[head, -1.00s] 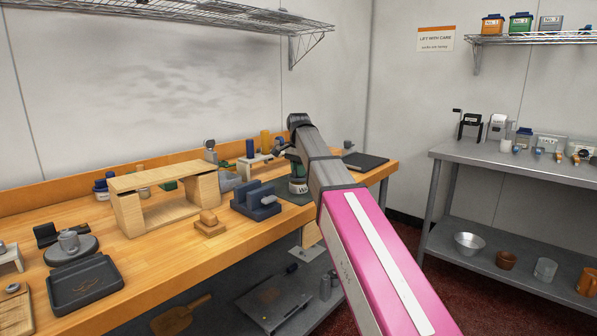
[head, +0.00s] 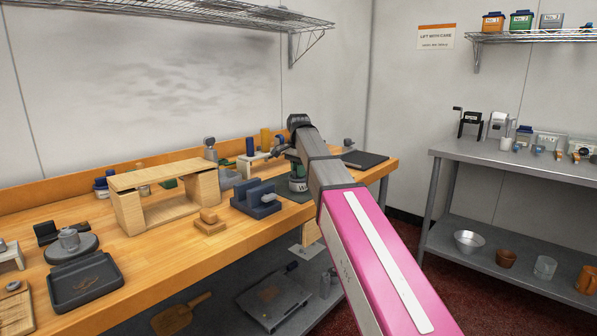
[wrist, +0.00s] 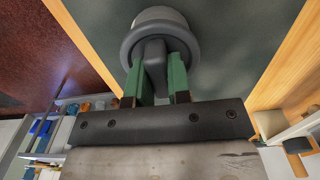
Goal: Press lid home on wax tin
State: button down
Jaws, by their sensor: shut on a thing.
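The wax tin (head: 298,185), a dark round can with a white label, stands on a dark mat at the right part of the bench. In the wrist view its pale grey body (wrist: 160,14) shows at the top. A dark round lid (wrist: 128,45) with a block-shaped knob sits over the tin's end. My gripper (wrist: 156,65) is shut on the lid's knob, with a green finger on each side. In the head view my arm hides most of the lid and fingers. I cannot tell whether a gap is left between lid and tin.
A blue-grey slotted block (head: 257,200) stands left of the tin. A dark flat slab (head: 364,160) lies right of it. A small white stand (head: 252,163) with coloured cylinders is behind. A wooden bridge (head: 165,195) stands further left. The dark mat (wrist: 245,50) around the tin looks clear.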

jog(key=shift+f, duration=0.15)
dwell(0.4)
grip_release()
dwell(0.6)
jog(key=shift+r, duration=4.45)
